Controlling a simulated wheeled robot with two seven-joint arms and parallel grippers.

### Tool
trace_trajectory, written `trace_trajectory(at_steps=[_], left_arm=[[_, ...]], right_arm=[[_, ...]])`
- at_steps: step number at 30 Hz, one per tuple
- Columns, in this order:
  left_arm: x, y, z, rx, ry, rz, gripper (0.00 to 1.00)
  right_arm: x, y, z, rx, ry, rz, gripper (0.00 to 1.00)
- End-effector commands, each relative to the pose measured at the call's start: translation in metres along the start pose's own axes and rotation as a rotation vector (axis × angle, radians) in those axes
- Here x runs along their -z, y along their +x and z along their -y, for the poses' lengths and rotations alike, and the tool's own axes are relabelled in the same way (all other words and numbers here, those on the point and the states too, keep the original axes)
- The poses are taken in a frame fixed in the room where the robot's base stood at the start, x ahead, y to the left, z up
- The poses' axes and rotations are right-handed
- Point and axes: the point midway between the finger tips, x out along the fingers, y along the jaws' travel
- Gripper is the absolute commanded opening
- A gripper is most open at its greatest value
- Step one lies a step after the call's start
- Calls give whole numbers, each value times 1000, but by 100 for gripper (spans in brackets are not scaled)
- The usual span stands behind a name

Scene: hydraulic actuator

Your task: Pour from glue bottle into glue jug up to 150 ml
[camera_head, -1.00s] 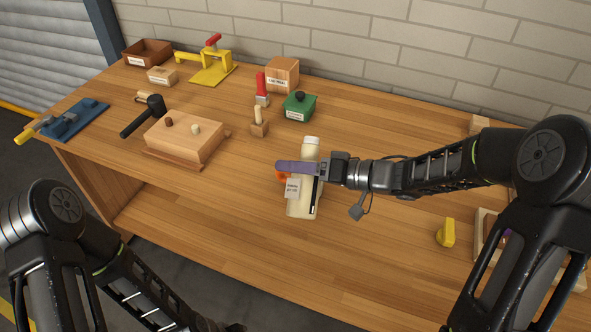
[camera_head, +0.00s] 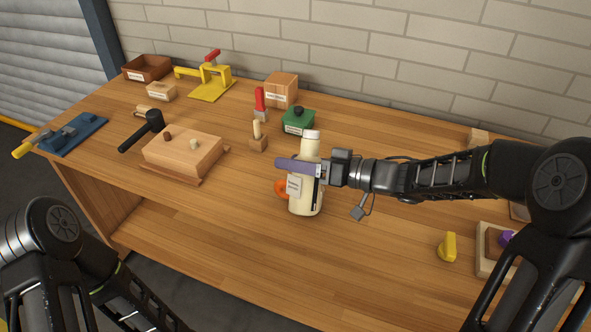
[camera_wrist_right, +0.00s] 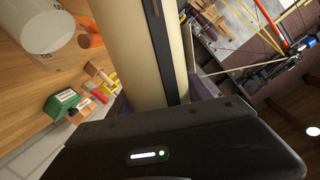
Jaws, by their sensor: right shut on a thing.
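The glue bottle (camera_head: 310,148) is cream with a pale top and stands close to upright in the head view. My right gripper (camera_head: 298,167) is shut on its middle, with a purple finger across it. The bottle also fills the middle of the right wrist view (camera_wrist_right: 138,45). The glue jug shows in the right wrist view (camera_wrist_right: 42,30) as a pale vessel with volume marks and an orange handle. In the head view only its orange handle (camera_head: 281,188) shows clearly, left of the bottle; the bottle and gripper hide much of it. Its fill level cannot be read. My left gripper is out of view.
A green box (camera_head: 298,121), a small wooden block with a peg (camera_head: 258,140) and a wooden box (camera_head: 281,90) stand behind. A large wooden block (camera_head: 182,153) is to the left. A yellow piece (camera_head: 447,247) lies right. The front middle of the bench is clear.

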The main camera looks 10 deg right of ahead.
Motion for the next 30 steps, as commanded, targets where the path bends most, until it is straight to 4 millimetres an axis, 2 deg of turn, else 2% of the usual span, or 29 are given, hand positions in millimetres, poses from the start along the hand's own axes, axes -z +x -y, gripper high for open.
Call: trace_trajectory(at_steps=[1,6,14,24,30], left_arm=[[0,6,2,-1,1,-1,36],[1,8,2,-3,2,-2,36],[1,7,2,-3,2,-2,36],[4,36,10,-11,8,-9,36],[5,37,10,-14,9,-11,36]], right_arm=[[3,1,-1,1,-33,-12,2],[13,0,0,0,-94,-32,2],[13,0,0,0,-96,-32,2],[18,4,-12,0,-253,-83,2],[25,3,-11,0,-295,-97,2]])
